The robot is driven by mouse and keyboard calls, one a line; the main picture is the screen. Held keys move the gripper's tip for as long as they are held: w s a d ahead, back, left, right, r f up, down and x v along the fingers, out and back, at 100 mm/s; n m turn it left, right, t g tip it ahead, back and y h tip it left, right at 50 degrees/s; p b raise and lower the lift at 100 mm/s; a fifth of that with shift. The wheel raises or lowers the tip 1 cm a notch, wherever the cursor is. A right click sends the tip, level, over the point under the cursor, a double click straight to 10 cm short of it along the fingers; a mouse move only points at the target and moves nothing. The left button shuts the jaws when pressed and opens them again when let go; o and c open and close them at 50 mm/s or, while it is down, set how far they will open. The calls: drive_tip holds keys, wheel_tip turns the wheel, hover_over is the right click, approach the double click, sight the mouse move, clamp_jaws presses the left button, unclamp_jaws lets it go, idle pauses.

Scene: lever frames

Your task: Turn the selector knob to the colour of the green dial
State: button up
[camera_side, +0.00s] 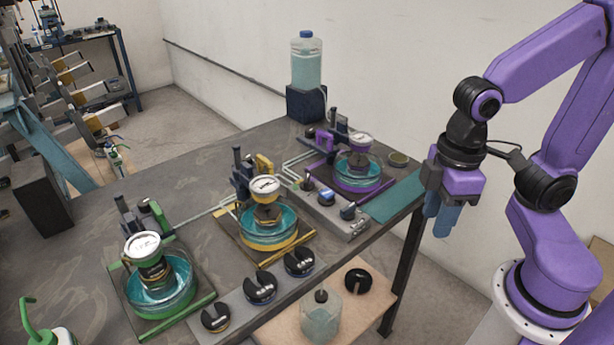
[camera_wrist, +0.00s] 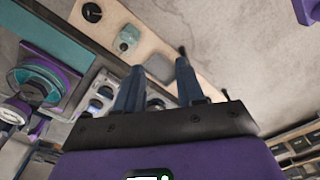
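The green dial (camera_side: 142,245) is a round white-faced gauge above a glass bowl on a green-framed stand, at the front left in the side view. A grey panel (camera_side: 325,209) with several small dark knobs stands between the yellow and purple stands. One knob (camera_side: 348,211) has a bluish base; I cannot tell which knob is the selector or where it points. My gripper (camera_side: 441,216) hangs off the table's right edge, away from the panel. In the wrist view its two blue fingers (camera_wrist: 160,66) are apart with nothing held between them.
A yellow stand (camera_side: 266,228) and a purple stand (camera_side: 360,175) carry similar dials. A teal mat (camera_side: 393,202) lies at the right edge. A tall bottle (camera_side: 306,62) stands at the back.

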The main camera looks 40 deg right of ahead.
drive_tip(key=w+a+r+m, duration=0.3)
drive_tip(key=w+a+m, duration=0.15)
drive_tip(key=w, duration=0.45)
wheel_tip(320, 180, up, 3)
drive_tip(key=m, duration=1.6)
hover_over(307, 178)
wheel_tip(307, 178, down, 17)
drive_tip(key=shift+r, duration=0.1)
clamp_jaws()
